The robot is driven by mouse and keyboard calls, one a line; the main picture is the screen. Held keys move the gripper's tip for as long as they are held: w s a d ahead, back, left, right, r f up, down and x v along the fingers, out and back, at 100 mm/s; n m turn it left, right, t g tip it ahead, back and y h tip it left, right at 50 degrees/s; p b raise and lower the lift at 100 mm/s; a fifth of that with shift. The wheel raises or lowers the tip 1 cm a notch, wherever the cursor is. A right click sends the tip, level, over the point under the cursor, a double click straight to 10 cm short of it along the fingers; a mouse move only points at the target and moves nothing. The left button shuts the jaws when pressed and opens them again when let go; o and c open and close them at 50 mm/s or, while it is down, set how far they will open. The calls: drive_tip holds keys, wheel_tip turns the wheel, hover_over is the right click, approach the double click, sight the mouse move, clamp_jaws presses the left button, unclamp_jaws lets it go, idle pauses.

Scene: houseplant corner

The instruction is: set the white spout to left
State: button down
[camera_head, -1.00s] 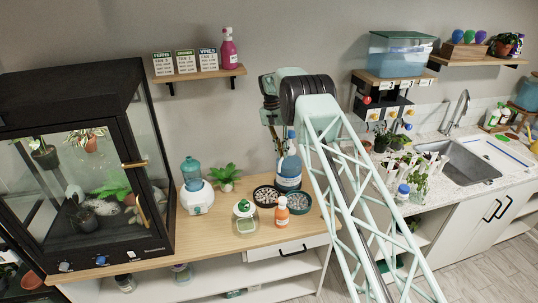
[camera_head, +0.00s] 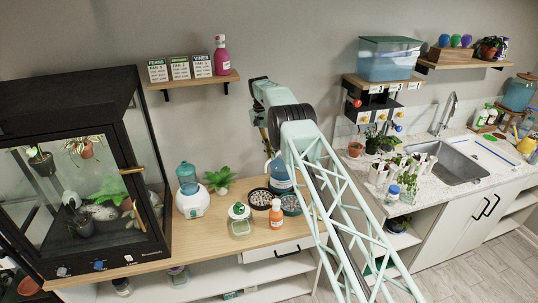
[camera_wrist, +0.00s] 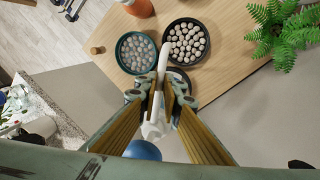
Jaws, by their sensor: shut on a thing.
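The white spout (camera_wrist: 164,56) sits between my gripper's fingers in the wrist view. Its slim end points up the picture, toward the gap between two pebble dishes. My gripper (camera_wrist: 158,85) is shut on it. A rounded blue part (camera_wrist: 143,150) shows below the fingers. In the head view, a blue bottle (camera_head: 280,179) stands on the wooden table behind the dishes. My arm hides part of the bottle, and the spout cannot be made out there.
A black pebble dish (camera_wrist: 187,42) and a teal one (camera_wrist: 135,52) lie close to the spout. An orange bottle (camera_head: 276,214), a lidded glass jar (camera_head: 240,222), a green plant (camera_head: 219,180) and a white-based blue dispenser (camera_head: 191,195) stand nearby.

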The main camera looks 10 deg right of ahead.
drive_tip(key=shift+w+a, duration=0.1)
idle(0.4)
drive_tip(key=c, duration=2.8)
unclamp_jaws()
drive_tip(key=shift+s+d+n+b, duration=0.3)
drive_tip(key=shift+s+n+b, duration=0.1)
drive_tip(key=shift+n+b, duration=0.15)
